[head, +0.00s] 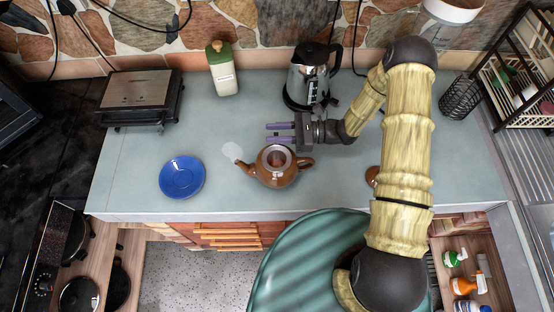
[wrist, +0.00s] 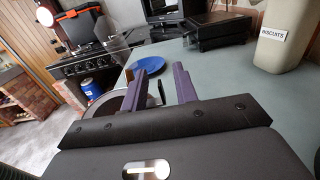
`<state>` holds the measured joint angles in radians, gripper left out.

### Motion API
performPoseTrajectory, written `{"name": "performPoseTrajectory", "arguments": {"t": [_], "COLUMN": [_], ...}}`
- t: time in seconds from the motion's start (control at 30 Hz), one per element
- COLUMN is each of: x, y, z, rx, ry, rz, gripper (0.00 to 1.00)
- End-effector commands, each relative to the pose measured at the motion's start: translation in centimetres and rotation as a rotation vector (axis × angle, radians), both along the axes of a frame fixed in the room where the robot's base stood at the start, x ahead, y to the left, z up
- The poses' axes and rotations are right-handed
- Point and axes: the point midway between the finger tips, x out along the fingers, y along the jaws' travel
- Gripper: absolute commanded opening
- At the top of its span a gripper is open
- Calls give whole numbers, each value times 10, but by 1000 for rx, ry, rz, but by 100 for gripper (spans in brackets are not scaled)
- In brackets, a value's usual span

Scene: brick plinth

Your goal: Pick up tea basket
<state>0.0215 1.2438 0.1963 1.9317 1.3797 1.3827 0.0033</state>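A brown teapot (head: 273,180) stands on the grey-green counter with its spout to the left and its handle to the right. Its top is open, and a pale round rim, likely the tea basket (head: 276,153), shows in the opening. A curved pale rim shows low on the left in the wrist view, partly hidden by my gripper; I cannot tell whether it is the basket or the pot. My gripper (head: 268,132) points left, just behind the teapot in the head view. Its two purple fingers (wrist: 164,76) are apart, with nothing visibly held.
A blue saucer (head: 182,176) lies left of the teapot. A kettle (head: 309,76), a biscuit jar (head: 223,72) and a grill (head: 140,97) stand along the back. A brown item (head: 371,176) is partly hidden by my arm. A pale patch lies by the spout.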

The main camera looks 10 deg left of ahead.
Motion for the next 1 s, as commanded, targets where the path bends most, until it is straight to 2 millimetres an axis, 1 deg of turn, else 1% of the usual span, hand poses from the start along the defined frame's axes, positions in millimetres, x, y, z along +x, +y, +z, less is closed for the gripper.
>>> {"name": "performPoseTrajectory", "arguments": {"t": [0.3, 0.43, 0.47, 0.83, 1.0], "x": [0, 0, 0, 0, 1], "y": [0, 0, 0, 0, 0], "z": [0, 0, 0, 1, 7], "rx": [1, 1, 1, 1, 1], "ry": [0, 0, 0, 0, -1], "rz": [0, 0, 0, 0, -1], "gripper": [29, 4, 0, 0, 0]}}
